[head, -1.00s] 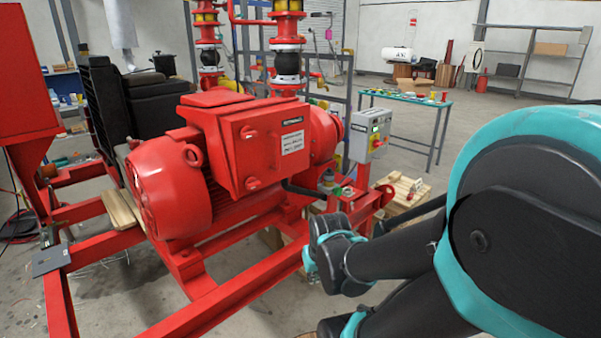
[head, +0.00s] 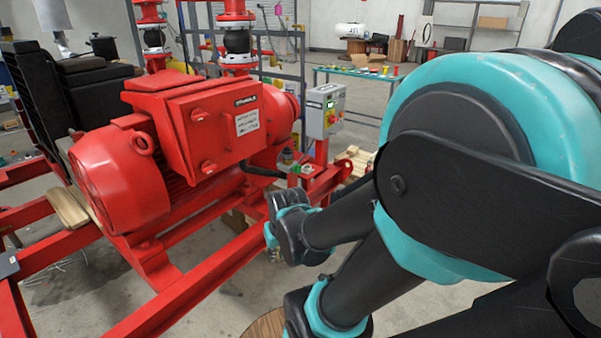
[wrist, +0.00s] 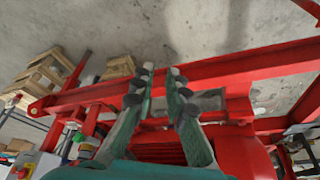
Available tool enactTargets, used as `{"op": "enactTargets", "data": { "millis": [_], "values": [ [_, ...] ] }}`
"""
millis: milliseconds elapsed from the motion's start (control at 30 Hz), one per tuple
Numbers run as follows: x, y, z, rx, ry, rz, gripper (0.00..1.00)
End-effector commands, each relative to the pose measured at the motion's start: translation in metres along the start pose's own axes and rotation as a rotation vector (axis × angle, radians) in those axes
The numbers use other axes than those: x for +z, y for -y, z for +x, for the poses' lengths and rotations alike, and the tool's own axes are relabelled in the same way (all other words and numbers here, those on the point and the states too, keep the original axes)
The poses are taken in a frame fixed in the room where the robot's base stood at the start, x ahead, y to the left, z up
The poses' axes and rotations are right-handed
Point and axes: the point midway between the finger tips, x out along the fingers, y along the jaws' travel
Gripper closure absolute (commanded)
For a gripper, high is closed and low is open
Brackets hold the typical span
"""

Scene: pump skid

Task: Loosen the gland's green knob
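A small green knob (head: 306,169) shows in the head view beside the end of the black cable, low between the red motor and the grey control box. A small green part, probably the same knob, shows in the wrist view (wrist: 79,137) at the lower left, near a red post. My gripper (wrist: 161,74) is in the wrist view with its two fingers apart and nothing between them. The fingers are over the red frame rail, well to the right of the green part.
The red motor (head: 118,180) and its terminal box (head: 215,128) stand on the red skid frame (head: 190,300). The grey control box (head: 324,110) stands on a post behind the knob. Wooden pallets (wrist: 38,78) lie on the floor nearby. Open concrete floor surrounds the skid.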

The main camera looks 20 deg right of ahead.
Motion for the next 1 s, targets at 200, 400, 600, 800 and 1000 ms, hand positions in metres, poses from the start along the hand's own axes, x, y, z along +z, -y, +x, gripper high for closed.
{"op": "enactTargets", "data": {
  "millis": [200,400,600,800,1000],
  "values": [
    [-0.049,0.005,0.006,-0.098,0.021,0.308,0.66],
    [-0.114,0.001,0.019,-0.235,0.065,0.714,0.66],
    [-0.177,-0.018,0.038,-0.38,0.126,1.105,0.66],
    [-0.235,-0.054,0.062,-0.536,0.21,1.476,0.66],
    [-0.283,-0.106,0.087,-0.709,0.322,1.821,0.66]
  ]
}}
